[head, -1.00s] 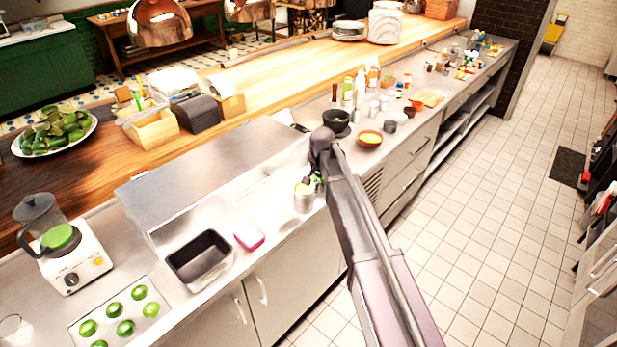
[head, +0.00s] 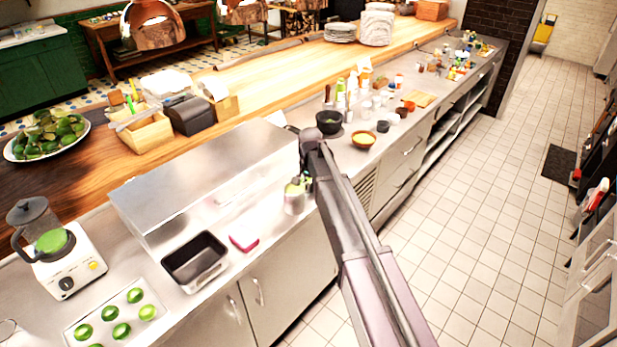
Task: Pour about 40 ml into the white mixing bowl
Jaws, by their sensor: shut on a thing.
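My arm reaches up from the bottom right, and its upper joint stands over the steel counter (head: 215,292). My gripper is not visible; the arm's far part is hidden behind the near link. I cannot make out a white mixing bowl. A small bowl with yellow-orange contents (head: 363,140) sits on the counter just right of the arm's top joint. A dark bowl (head: 329,123) with a handle sticking up stands behind it. A metal container (head: 295,202) with green and yellow items stands left of the arm, partly covered by it.
A raised steel box (head: 200,180) fills the counter's middle. A black pan (head: 195,258), a pink-and-white block (head: 244,239), a tray of limes (head: 117,318) and a blender (head: 55,245) stand at the left. Bottles and jars crowd the far counter.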

